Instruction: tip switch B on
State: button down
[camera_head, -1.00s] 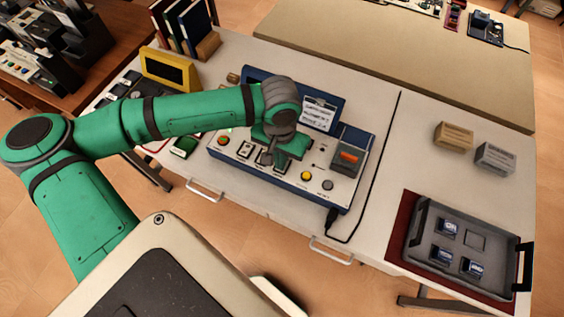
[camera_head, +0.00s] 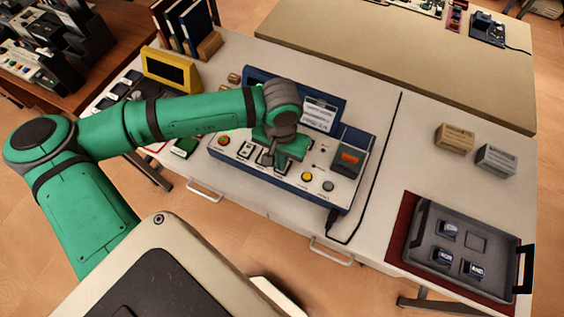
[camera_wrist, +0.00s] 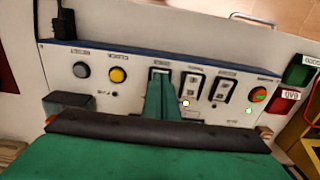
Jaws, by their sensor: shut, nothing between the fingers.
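The blue-edged switch panel (camera_head: 335,197) stands on the white table. In the wrist view, two rocker switches (camera_wrist: 193,86) (camera_wrist: 223,91) show to the right of my gripper, their small labels too blurred to read. My gripper (camera_wrist: 160,78) is shut and empty. Its green fingers reach down over a third switch, at the left of that row, and cover most of it. I cannot tell whether the fingertips touch it. In the head view my gripper (camera_head: 268,160) is low over the panel's middle, and the wrist hides part of the switch row.
A black cable (camera_head: 365,200) runs beside the panel. A grey tray (camera_head: 450,258) lies at the right.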

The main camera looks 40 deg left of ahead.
jog(key=shift+w+f, duration=0.1)
jog(key=shift+a+f, duration=0.1)
jog(key=shift+d+f, duration=0.2)
dwell(0.3)
jog(key=shift+s+a+r, duration=0.1)
jog(key=shift+s+r, duration=0.1)
jog(key=shift+r, duration=1.05)
jog(key=shift+w+r, duration=0.2)
jog(key=shift+r, duration=1.25)
jog(key=shift+s+a+r, duration=0.1)
jog(key=shift+r, duration=0.45)
jog(key=shift+d+r, duration=0.2)
jog(key=shift+r, duration=0.05)
